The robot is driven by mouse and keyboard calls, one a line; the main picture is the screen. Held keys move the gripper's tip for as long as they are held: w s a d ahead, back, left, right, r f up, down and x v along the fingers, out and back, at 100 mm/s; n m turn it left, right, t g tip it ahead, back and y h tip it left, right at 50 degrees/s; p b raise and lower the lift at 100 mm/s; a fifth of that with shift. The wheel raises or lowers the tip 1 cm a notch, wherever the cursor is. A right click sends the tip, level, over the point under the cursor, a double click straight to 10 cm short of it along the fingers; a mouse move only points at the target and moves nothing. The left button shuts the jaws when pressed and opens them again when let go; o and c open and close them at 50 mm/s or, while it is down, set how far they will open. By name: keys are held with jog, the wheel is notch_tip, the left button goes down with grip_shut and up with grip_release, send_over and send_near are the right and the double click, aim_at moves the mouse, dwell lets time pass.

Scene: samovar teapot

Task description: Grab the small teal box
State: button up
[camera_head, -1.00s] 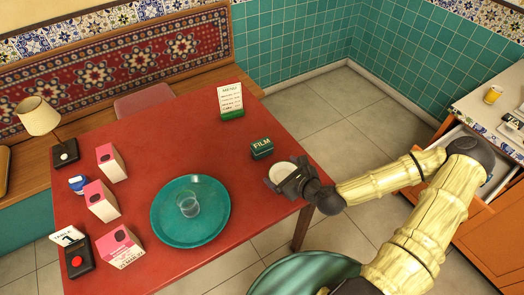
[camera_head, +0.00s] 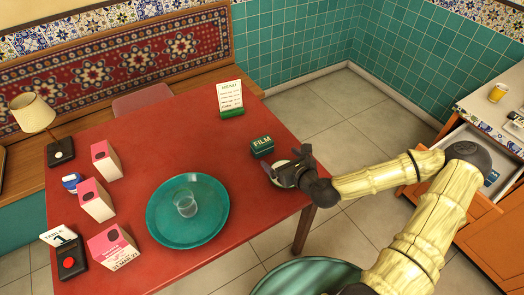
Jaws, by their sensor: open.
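The small teal box (camera_head: 262,147), dark green with FILM on its label, stands on the red table near its right edge. My gripper (camera_head: 286,161) is open and just to the right of the box, a little nearer the camera. I see no contact, but the gap between the nearer finger and the box is small. A white round dish lies under the gripper and is mostly hidden by it.
A teal tray (camera_head: 154,229) with a clear glass (camera_head: 185,203) is on the red table (camera_head: 215,120). A menu stand (camera_head: 230,99) is behind the box. Several pink-and-white cartons (camera_head: 97,201), a lamp (camera_head: 33,113) and a table-number card (camera_head: 60,237) are at left. An open drawer (camera_head: 468,150) is at right.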

aim_at(264, 144)
jog(key=x, duration=0.9)
jog(key=x, duration=0.5)
jog(key=shift+w+d+p, duration=0.1)
jog(key=shift+w+p, duration=0.05)
jog(key=shift+p, duration=0.25)
jog(key=c, duration=1.1)
